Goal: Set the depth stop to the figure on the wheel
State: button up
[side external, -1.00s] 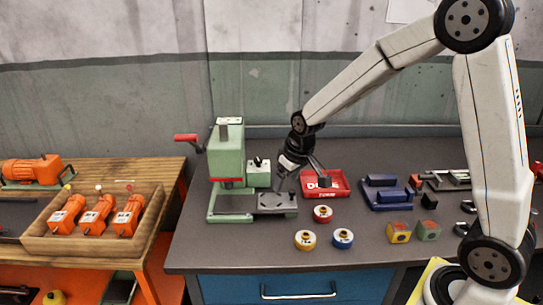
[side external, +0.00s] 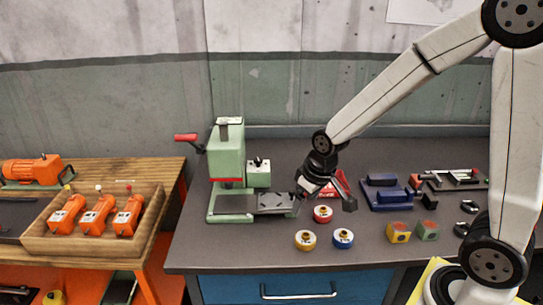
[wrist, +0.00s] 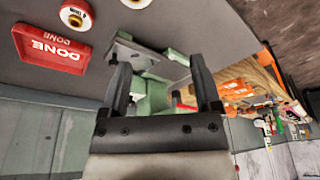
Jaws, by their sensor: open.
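A green press (side external: 226,160) with a red side handle (side external: 186,137) stands at the left of the grey bench. A small green block with a dark knob (side external: 258,170) is on its right side, above the metal base plate (side external: 272,202). In the wrist view, the press (wrist: 150,98) shows between and beyond my empty fingers (wrist: 161,78).
A red DONE tray (wrist: 50,48) lies behind my gripper in the side view. A navy fixture (side external: 385,192), yellow (side external: 398,232) and green (side external: 428,230) blocks are to the right. A wooden crate (side external: 90,245) with orange tools is on the left table.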

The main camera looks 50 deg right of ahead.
jog(key=n+t+y, duration=0.2)
jog(key=n+t, duration=0.1)
jog(key=t, duration=0.3)
send_near(258, 159)
jog(key=x, duration=0.2)
jog(key=shift+w+f, duration=0.1)
jog(key=shift+w, duration=0.05)
jog(key=shift+w+f, duration=0.1)
jog(key=shift+x, duration=3.75)
jog(key=shift+a, duration=0.1)
grip_shut()
